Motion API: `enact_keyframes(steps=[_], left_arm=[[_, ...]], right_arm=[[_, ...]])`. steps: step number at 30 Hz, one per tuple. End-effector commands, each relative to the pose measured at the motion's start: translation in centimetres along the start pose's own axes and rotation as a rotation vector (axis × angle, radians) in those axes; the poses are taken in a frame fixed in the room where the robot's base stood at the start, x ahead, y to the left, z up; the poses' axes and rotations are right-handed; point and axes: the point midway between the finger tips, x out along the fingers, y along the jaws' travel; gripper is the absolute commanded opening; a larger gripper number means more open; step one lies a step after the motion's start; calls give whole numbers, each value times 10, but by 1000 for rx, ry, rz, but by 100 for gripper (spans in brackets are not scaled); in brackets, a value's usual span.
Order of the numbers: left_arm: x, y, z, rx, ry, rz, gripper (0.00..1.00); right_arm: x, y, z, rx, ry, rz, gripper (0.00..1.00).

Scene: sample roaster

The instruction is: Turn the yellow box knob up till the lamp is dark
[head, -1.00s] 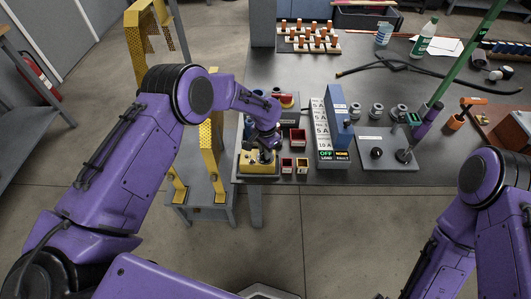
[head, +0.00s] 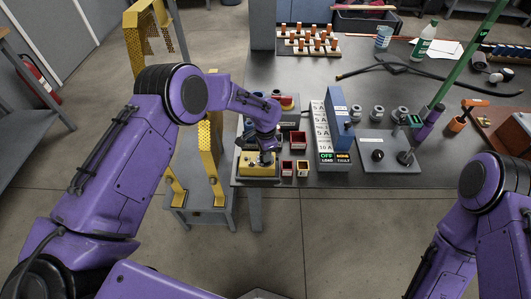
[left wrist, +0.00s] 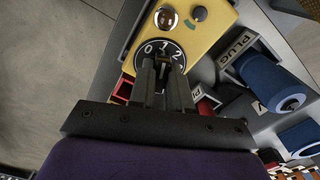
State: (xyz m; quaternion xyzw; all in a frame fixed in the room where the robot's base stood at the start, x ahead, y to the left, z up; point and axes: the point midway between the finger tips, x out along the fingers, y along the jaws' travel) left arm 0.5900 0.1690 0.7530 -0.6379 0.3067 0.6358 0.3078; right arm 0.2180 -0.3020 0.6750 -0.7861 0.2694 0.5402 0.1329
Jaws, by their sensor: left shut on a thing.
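The yellow box (head: 258,171) sits at the near left corner of the dark table; it also shows in the left wrist view (left wrist: 212,30). A round black dial (left wrist: 148,50) on it carries the white marks 0, 1 and 2. My left gripper (left wrist: 163,64) is shut on the knob at the dial's middle, and its fingers hide most of the knob. In the head view my left gripper (head: 266,158) points down over the box. A round, brownish, shiny lamp (left wrist: 166,18) is beside the dial; I cannot tell whether it is lit. My right gripper is out of view.
A blue-grey upright panel (head: 337,115) with labels and a green OFF sign stands further right. Blue plugs (left wrist: 270,82) lie near the box.

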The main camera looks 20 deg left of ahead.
Motion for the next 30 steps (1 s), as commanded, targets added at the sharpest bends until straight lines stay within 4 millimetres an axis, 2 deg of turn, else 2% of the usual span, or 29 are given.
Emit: enact_keyframes(steps=[4,5,6,7,17,20,27,30], left_arm=[[4,2,3,1,-8,6,0],[4,2,3,1,-8,6,27],[4,2,3,1,-8,6,40],[4,2,3,0,-8,6,44],[-3,1,1,0,-3,2,44],[-21,0,0,-2,0,0,44],[-77,0,1,-1,-2,2,44],[-92,0,1,0,-4,3,44]], right_arm=[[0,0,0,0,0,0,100],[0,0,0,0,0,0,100],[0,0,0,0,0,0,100],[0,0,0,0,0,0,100],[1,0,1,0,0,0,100],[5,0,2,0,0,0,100],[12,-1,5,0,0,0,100],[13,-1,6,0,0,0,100]])
